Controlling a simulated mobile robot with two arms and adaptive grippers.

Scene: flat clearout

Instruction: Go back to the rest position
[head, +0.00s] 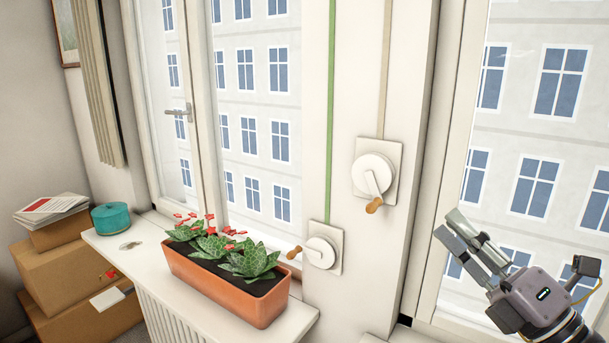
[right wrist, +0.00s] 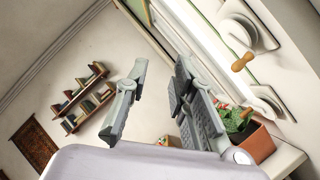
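My right gripper (head: 452,224) is at the lower right of the head view, in front of the right window pane and to the right of the crank winders. Its fingers point up and left. In the right wrist view the two fingers (right wrist: 160,78) stand apart with nothing between them, so it is open and empty. It touches nothing that I can see. My left gripper is not in view.
Two crank winders, an upper one (head: 372,172) and a lower one (head: 321,252), are on the window post. A terracotta planter (head: 225,291) and a teal tin (head: 111,217) stand on the sill (head: 119,243). Cardboard boxes (head: 62,272) are stacked at left. Wall shelves (right wrist: 85,98) are far off.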

